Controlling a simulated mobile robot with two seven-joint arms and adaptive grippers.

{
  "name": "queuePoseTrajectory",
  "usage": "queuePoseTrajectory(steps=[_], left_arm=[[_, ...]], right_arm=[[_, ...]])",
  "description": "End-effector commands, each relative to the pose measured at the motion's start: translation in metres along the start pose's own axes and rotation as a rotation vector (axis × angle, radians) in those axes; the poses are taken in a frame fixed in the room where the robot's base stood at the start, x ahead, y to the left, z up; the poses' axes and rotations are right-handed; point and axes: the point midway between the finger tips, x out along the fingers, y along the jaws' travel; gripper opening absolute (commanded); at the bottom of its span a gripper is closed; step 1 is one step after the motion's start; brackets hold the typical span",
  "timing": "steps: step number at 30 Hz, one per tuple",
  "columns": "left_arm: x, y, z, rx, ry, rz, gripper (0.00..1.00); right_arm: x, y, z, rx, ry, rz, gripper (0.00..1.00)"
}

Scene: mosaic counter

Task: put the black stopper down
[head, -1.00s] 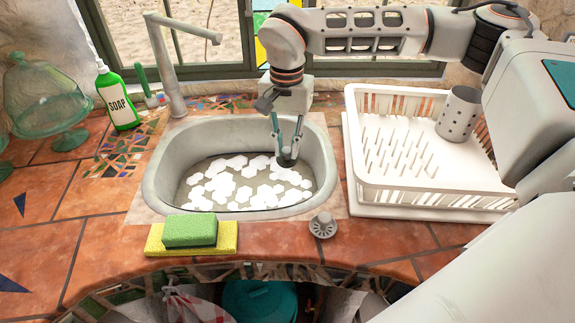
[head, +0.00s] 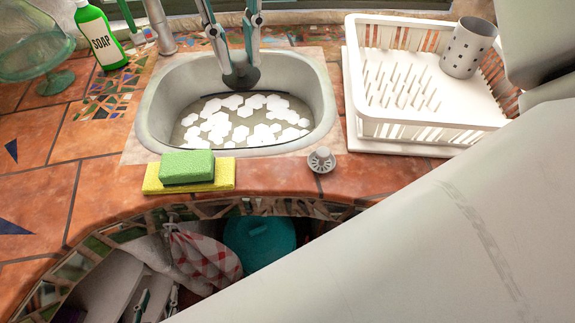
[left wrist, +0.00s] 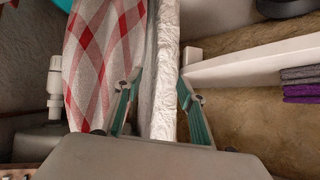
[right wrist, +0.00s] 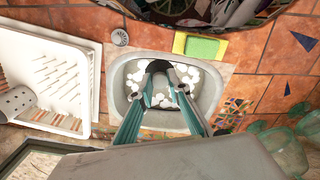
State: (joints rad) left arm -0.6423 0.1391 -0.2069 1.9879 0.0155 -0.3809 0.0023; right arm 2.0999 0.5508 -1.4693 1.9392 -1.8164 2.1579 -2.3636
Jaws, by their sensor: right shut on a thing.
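The black stopper (head: 241,77) is held between the fingertips of my right gripper (head: 240,68), over the back part of the sink (head: 327,95). In the right wrist view the dark stopper (right wrist: 159,67) shows between the two teal fingers, above white patches in the basin. A gap to the basin floor cannot be judged well. My left gripper (head: 152,303) is low under the counter; in the left wrist view its fingers (left wrist: 160,100) are apart with nothing held, on either side of a pale wrapped pipe behind them.
A grey strainer (head: 321,160) sits on the counter in front of the sink. A green sponge (head: 187,166) lies on a yellow cloth (head: 150,187). A white dish rack (head: 430,132) with a grey holder (head: 468,48) stands right; a soap bottle (head: 101,38) stands left.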

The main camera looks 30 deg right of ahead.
Motion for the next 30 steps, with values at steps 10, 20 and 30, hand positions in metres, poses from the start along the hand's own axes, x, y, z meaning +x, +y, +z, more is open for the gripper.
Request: queuePoseTrajectory(steps=[10,20,30], left_arm=[[0.004,-0.002,0.002,0.006,0.006,-0.005,0.4],[0.011,-0.006,0.01,0.019,0.0,-0.013,0.4],[0.013,-0.009,0.004,0.026,0.013,-0.02,0.4]], right_arm=[[0.018,-0.006,0.026,-0.103,-0.009,0.001,0.0],[0.099,-0.006,0.026,-0.102,-0.01,0.001,0.0],[0.144,-0.006,0.025,-0.098,-0.002,-0.001,0.0]])
